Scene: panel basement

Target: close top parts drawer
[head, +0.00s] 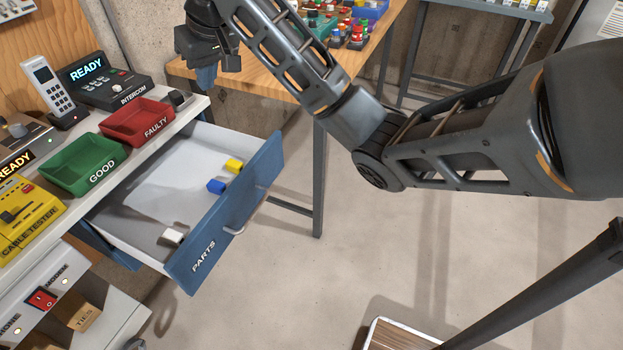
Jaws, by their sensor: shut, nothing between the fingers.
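The parts drawer (227,217) is pulled well out from under the white bench top. Its blue front carries the word PARTS and a pale handle (234,231). Inside it lie a yellow part (234,166), a blue part (216,187) and a white part (172,236). My gripper (206,78) is at the top of the head view, beyond the drawer's far end and higher in the picture, apart from the drawer. It is shut and empty, with its fingers pointing down.
A red FAULTY tray (137,122), a green GOOD tray (83,164), an intercom (110,85), a phone (52,90) and a yellow cable tester (25,215) stand on the bench. A wooden table (290,88) with coloured parts is behind. The floor before the drawer is clear.

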